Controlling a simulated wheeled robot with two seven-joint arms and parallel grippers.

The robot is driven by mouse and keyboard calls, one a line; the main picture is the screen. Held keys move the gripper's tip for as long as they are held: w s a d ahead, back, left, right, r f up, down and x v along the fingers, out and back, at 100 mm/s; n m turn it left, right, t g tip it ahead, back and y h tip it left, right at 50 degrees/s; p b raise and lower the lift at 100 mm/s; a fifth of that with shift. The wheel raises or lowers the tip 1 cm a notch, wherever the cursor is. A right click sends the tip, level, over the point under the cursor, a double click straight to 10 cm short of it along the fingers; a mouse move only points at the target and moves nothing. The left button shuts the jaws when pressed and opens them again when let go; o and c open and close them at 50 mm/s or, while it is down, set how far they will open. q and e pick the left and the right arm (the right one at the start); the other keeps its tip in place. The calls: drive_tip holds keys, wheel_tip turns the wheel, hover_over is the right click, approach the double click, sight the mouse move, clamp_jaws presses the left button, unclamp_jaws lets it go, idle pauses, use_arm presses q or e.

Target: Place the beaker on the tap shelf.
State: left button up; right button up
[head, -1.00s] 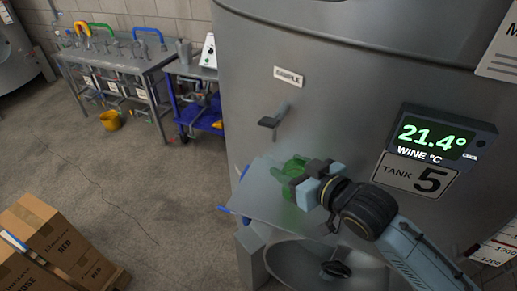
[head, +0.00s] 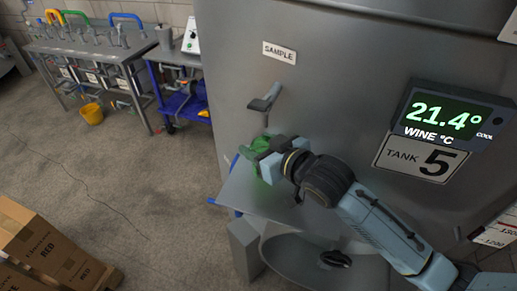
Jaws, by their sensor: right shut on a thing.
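The green see-through beaker (head: 262,146) is held in my right gripper (head: 268,160), which is shut on it and hides part of it. The beaker is just below the sample tap (head: 264,103) on the tank, over the back left part of the tap shelf (head: 285,205). I cannot tell whether its base touches the shelf. The shelf is a flat grey plate at the tank's front. My left gripper is not in view.
The tank (head: 340,60) fills the right side, with a temperature display (head: 448,118) and a sample sign (head: 279,52). A round hatch (head: 325,255) lies under the shelf. Cartons (head: 45,250), a blue cart (head: 183,105), a workbench (head: 95,45) and a yellow bucket (head: 92,114) stand left.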

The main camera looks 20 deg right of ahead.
drive_tip(key=shift+r, duration=0.1)
drive_tip(key=o, duration=1)
drive_tip(key=shift+c, duration=0.2)
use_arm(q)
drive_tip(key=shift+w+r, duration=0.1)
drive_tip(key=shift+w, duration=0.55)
